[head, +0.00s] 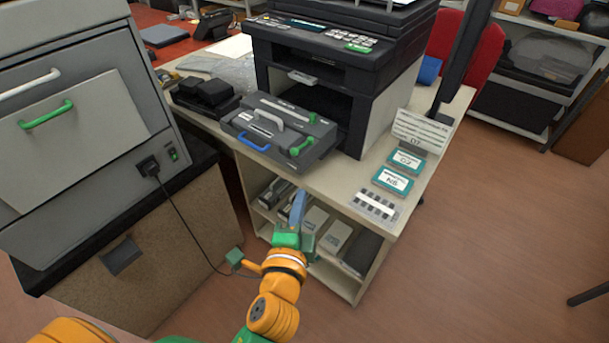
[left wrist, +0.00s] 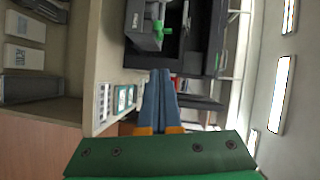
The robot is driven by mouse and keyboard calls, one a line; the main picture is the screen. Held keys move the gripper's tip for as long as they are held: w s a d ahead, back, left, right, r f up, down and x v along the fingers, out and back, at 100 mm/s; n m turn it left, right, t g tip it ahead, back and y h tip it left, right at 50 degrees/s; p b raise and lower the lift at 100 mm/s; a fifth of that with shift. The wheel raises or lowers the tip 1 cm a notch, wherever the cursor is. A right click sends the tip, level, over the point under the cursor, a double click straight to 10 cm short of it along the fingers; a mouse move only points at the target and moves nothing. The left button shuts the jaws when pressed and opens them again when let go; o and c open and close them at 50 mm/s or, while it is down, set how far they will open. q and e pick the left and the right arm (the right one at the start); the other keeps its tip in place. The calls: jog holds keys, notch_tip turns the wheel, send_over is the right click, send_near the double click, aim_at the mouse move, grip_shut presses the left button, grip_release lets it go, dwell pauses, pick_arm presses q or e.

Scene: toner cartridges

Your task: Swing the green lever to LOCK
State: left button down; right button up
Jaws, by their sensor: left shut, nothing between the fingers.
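The green lever (head: 301,146) sits on the right part of a grey toner drawer unit (head: 262,146), which stands out in front of the black printer. In the left wrist view the green lever (left wrist: 158,30) shows near the top, beyond my fingers. The lettering near it is too small to read. My left gripper (head: 299,198) is shut and empty. In the head view it appears below the lever, over the front of the desk's shelf, apart from the lever. In the left wrist view its blue-grey fingertips (left wrist: 161,74) are together. My right gripper is not in view.
The black printer (head: 335,55) stands behind the drawer unit. A blue handle (head: 254,143) and a pale handle are also on the unit. Teal-edged cards (head: 392,180) and a card stand lie on the desk's right side. A grey cabinet (head: 75,130) stands at left. Cartridges and boxes fill the shelf.

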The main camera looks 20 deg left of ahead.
pick_arm(q)
jog(key=p, duration=0.1)
send_near(300, 149)
jog(key=w+d, duration=0.3)
jog(key=shift+w+a+f+p, duration=0.2)
jog(key=shift+w+a, duration=0.15)
jog(key=shift+a, duration=0.25)
jog(key=shift+w+a+f+p, duration=0.1)
jog(key=shift+w+a+p, duration=0.15)
jog(key=shift+a, duration=0.3)
jog(key=shift+w+a+f, duration=0.1)
jog(key=shift+w+a, duration=0.2)
jog(key=shift+a, duration=0.2)
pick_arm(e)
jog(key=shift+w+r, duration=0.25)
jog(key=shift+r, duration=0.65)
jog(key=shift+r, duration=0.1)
pick_arm(q)
jog(key=shift+a, duration=0.1)
jog(key=shift+a+m+h+p, duration=0.2)
jog(key=shift+m+h+p, duration=0.2)
jog(key=shift+h+p, duration=0.1)
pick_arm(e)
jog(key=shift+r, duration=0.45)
